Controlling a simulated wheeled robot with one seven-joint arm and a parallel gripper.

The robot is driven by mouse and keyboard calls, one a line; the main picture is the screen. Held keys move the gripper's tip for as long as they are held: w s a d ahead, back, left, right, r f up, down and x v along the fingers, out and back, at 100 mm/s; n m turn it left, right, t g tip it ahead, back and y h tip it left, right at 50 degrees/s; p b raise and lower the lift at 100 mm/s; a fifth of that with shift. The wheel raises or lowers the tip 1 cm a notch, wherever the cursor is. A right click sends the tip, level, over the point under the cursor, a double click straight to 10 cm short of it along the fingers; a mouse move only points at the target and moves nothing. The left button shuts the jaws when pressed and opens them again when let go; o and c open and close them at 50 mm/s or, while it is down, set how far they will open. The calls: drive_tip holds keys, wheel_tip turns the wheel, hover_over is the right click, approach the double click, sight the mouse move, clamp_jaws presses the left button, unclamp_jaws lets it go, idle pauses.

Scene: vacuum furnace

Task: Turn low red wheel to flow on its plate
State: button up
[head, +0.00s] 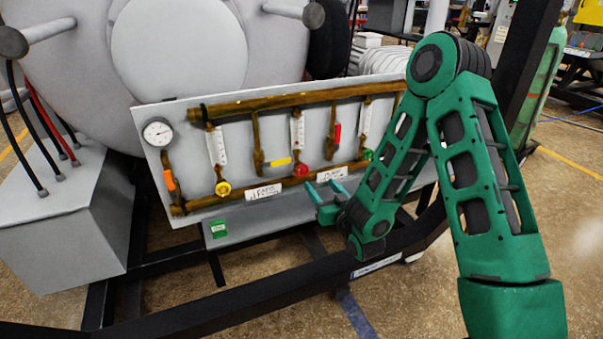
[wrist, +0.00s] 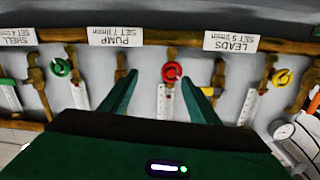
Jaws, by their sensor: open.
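The low red wheel (head: 300,170) sits on the lower part of the pipe panel, under a white flow tube (head: 297,130). In the upside-down wrist view the red wheel (wrist: 171,72) lies between my fingers' lines, beyond the tips. A plate reading PUMP, SET 7 l/min (wrist: 115,36) is beside it, and one reading LEADS, SET 5 l/min (wrist: 231,42) is on its other side. My gripper (head: 318,197) is open and empty, in front of the panel just below and right of the wheel; its fingers (wrist: 160,80) are apart. The tube's reading is too small to tell.
A yellow wheel (head: 223,188) and a green wheel (head: 368,155) flank the red one. A gauge (head: 158,132) is at the panel's left. An orange handle (head: 169,180) and a red handle (head: 337,133) are on the pipes. A black frame rail (head: 250,290) runs below.

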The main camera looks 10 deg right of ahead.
sight(303, 172)
drive_tip(key=shift+t+y, duration=0.3)
drive_tip(key=shift+y, duration=0.1)
drive_tip(key=x, duration=0.3)
drive_tip(key=a+x, duration=0.1)
drive_tip(key=x, duration=0.2)
drive_tip(key=a+x, duration=0.1)
drive_tip(key=x, duration=0.2)
drive_tip(key=shift+s+a, duration=0.1)
drive_tip(key=shift+s, duration=0.05)
drive_tip(key=shift+w+a+r, duration=0.15)
drive_tip(key=shift+w, duration=0.55)
drive_tip(key=c, duration=1.1)
